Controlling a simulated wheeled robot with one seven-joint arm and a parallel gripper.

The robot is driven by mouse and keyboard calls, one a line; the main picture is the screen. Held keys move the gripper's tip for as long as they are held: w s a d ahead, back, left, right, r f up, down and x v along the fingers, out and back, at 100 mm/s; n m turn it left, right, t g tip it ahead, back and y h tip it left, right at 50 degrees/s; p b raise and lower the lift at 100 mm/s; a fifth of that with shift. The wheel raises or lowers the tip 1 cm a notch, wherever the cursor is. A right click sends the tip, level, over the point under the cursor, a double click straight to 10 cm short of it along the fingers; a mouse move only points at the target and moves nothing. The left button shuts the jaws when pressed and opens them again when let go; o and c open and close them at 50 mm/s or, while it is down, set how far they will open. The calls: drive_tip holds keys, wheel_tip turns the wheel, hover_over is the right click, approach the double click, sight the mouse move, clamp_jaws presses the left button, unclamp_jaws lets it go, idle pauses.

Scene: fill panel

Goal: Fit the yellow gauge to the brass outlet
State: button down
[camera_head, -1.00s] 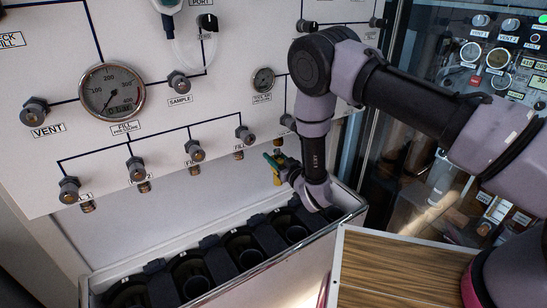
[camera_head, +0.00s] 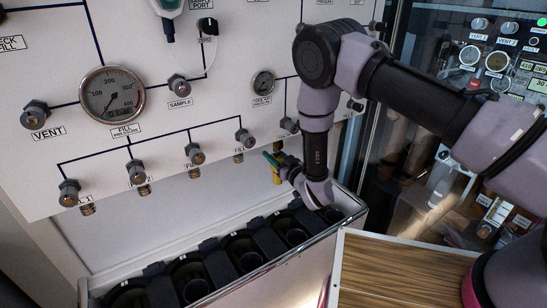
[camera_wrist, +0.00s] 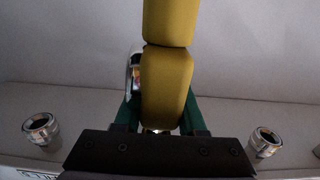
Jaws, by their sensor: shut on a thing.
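The yellow gauge (camera_head: 277,176) shows as a small yellow piece below the panel's lower edge in the head view. In the wrist view the gauge (camera_wrist: 168,85) is two yellow blocks, one above the other, standing between green fingers. My gripper (camera_head: 271,160) is shut on it; the wrist view also shows my gripper (camera_wrist: 160,125). Brass outlets hang under the panel, such as one at far left (camera_head: 88,210) and one nearer the gripper (camera_head: 238,157). The gauge is near the right end of this row. I cannot tell whether it touches an outlet.
Two metallic fittings flank the gripper in the wrist view, left (camera_wrist: 42,130) and right (camera_wrist: 264,142). A rack with dark round holders (camera_head: 243,254) lies below the panel. A wooden top (camera_head: 395,272) is at the lower right. A glass-fronted cabinet (camera_head: 400,140) stands at right.

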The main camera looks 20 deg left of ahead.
sight(281, 158)
drive_tip(key=shift+r, duration=0.6)
drive_tip(key=shift+c, duration=2)
unclamp_jaws()
drive_tip(key=v, duration=1)
drive_tip(key=shift+s+d, duration=0.3)
drive_tip(key=shift+s, duration=0.05)
